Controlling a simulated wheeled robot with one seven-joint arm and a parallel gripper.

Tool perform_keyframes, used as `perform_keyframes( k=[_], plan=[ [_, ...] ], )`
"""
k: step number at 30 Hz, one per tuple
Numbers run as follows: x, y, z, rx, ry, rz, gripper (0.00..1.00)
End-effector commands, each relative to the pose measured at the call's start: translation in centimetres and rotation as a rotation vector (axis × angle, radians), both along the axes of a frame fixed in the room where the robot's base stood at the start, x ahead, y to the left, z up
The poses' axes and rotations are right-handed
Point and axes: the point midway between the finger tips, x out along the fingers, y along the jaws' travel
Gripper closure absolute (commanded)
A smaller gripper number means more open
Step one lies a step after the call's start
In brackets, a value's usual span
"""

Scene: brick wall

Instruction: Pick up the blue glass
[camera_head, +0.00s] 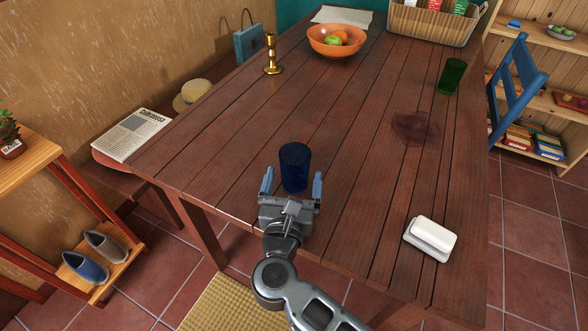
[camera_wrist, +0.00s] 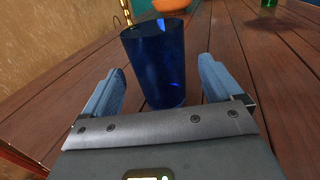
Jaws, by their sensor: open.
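The blue glass (camera_head: 294,167) stands upright on the wooden table near its front edge. It also shows in the wrist view (camera_wrist: 158,62), straight ahead and between the lines of the two fingers. My gripper (camera_head: 291,180) is open, with one blue finger on each side of the near part of the glass. In the wrist view my gripper (camera_wrist: 162,88) has a visible gap between each finger and the glass. The fingers do not appear to touch it. The far side of the glass is hidden.
A green glass (camera_head: 452,76), brass candlestick (camera_head: 271,56), orange fruit bowl (camera_head: 335,42) and basket (camera_head: 432,28) stand farther back. The table around the blue glass (camera_head: 350,150) is clear.

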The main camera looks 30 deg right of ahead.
Motion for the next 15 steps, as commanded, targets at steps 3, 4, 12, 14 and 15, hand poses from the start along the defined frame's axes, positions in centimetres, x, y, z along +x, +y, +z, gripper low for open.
perform_keyframes(
  k=[3,4,12,14,15],
  plan=[
    [1.0,-0.6,0.3,-0.001,0.001,0.0,0.08],
    [1.3,-0.9,0.4,-0.001,0.0,0.0,0.08],
    [4.2,-2.8,0.5,-0.002,0.002,0.0,0.08],
    [4.5,-3.0,0.5,-0.002,0.0,0.001,0.08],
    [4.6,-3.1,0.5,-0.002,0.0,0.002,0.08]
  ],
)
